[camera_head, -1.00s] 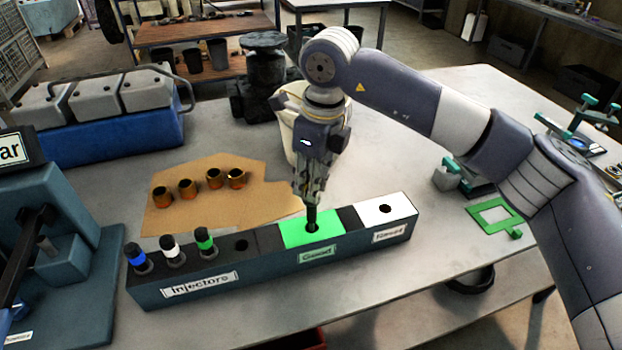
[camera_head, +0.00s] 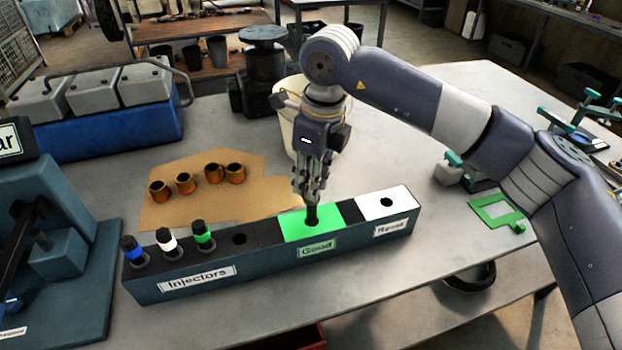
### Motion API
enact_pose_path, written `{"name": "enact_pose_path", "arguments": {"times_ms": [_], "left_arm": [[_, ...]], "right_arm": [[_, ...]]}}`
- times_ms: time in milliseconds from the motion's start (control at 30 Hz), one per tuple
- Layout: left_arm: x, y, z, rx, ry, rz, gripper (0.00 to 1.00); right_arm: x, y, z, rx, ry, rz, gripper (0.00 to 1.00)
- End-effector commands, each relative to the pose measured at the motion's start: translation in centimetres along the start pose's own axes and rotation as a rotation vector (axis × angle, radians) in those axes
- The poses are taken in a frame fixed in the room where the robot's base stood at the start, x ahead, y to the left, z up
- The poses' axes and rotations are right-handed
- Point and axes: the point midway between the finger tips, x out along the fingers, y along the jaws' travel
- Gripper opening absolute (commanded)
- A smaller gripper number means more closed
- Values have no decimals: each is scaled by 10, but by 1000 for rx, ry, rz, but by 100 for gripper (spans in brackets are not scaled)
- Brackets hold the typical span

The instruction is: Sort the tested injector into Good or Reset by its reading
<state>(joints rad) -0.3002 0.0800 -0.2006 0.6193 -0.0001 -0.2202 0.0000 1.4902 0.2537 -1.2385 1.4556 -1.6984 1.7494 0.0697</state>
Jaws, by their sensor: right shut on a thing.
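The injector rack (camera_head: 250,262) is a long dark block on the bench, with an Injectors section at left, a green Good section (camera_head: 330,218) and a white Reset section (camera_head: 402,200). My right gripper (camera_head: 310,195) points down over the green section. It is shut on a dark injector (camera_head: 312,214), whose lower end is at the Good hole; how deep it sits I cannot tell. The white section's hole is empty. Blue-banded (camera_head: 133,250), white-banded (camera_head: 168,243) and green-banded (camera_head: 203,236) injectors stand in the Injectors section beside one empty hole. My left gripper is not in view.
Several copper-coloured sleeves (camera_head: 185,183) stand on cardboard (camera_head: 160,215) behind the rack. A white bucket (camera_head: 287,115) is behind my gripper. A teal test stand (camera_head: 60,255) is at left, and a green frame (camera_head: 497,212) lies at right.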

Motion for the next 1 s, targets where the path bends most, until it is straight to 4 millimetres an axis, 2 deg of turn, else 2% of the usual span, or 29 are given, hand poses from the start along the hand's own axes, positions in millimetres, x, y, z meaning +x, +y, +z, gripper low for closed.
{"name": "enact_pose_path", "arguments": {"times_ms": [367, 1000], "left_arm": [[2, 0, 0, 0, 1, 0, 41], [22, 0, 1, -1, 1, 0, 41]], "right_arm": [[1, 0, 0, 0, -1, 0, 0], [22, 0, -3, 0, -1, 0, 0]]}}
